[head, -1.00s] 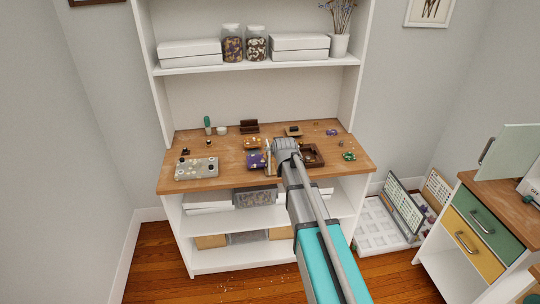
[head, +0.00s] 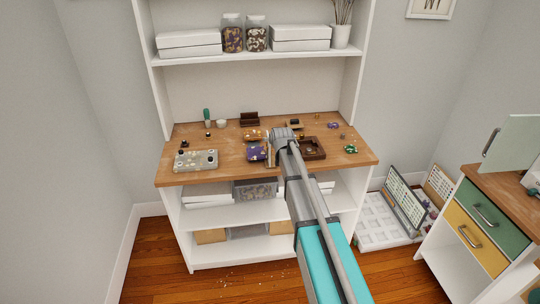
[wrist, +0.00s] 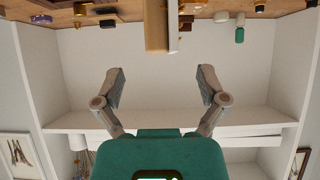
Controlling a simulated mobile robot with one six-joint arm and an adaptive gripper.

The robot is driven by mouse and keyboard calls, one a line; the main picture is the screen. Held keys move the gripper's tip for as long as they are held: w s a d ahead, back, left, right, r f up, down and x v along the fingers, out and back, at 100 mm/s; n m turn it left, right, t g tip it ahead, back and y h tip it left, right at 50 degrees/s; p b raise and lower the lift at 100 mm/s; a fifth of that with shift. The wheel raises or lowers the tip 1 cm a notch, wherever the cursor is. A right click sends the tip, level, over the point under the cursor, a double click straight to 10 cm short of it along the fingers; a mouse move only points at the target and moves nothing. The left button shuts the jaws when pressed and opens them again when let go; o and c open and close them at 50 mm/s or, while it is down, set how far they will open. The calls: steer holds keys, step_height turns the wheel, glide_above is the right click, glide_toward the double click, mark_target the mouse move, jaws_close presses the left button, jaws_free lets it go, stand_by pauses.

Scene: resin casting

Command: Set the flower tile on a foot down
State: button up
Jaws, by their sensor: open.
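My gripper (wrist: 160,82) is open and empty in the wrist view, its two fingers spread wide. Beyond the fingertips, a tan slab with a thin pale plate (wrist: 173,28) along its right side reaches down from the top edge, apart from both fingers. An upright tan and pale piece also stands left of my wrist in the head view (head: 269,151). I cannot tell whether this is the flower tile, as no flower face shows. A purple block (head: 256,153) lies just left of it. My arm hides the fingers in the head view.
A dark wooden tray (head: 313,155) is right of my wrist. A pale mould tray (head: 195,167) lies at the worktop's left. A green bottle (head: 207,116), a dark holder (head: 249,119) and small pieces stand at the back. An upper shelf (head: 250,58) spans above the wooden worktop (head: 225,173).

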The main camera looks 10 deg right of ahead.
steer(key=shift+b+x, duration=0.35)
steer(key=shift+x, duration=0.8)
steer(key=shift+b+x, duration=1.5)
steer(key=shift+x, duration=1.15)
jaws_close()
